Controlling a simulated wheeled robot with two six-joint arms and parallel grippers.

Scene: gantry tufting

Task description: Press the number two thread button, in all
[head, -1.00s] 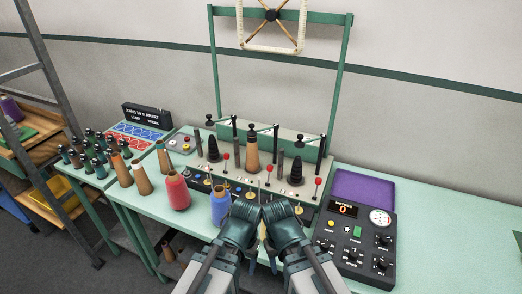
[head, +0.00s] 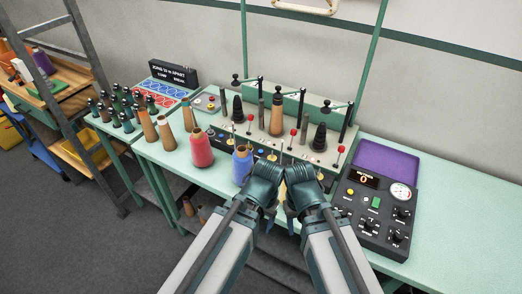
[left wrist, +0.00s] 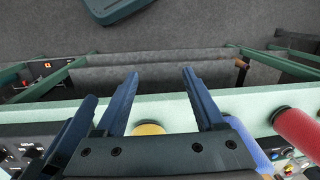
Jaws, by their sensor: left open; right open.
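The green thread machine (head: 262,108) stands on the table with thread cones and red-knobbed levers. Small buttons line its front; their numbers are too small to read and my arms hide part of the row. My left gripper (head: 267,222) and right gripper (head: 289,226) are close together in front of the machine, above the table's front edge. In the left wrist view, my left gripper (left wrist: 160,98) is open with nothing between its fingers. My right gripper is open, its fingertips mostly hidden behind its wrist in the head view. Neither visibly touches a button.
A blue cone (head: 242,166) stands just left of my grippers, with a red cone (head: 201,149) farther left. A dark control panel (head: 372,205) with knobs and a gauge lies at the right. A rack of small dark spools (head: 122,110) and a ladder (head: 88,85) are at the left.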

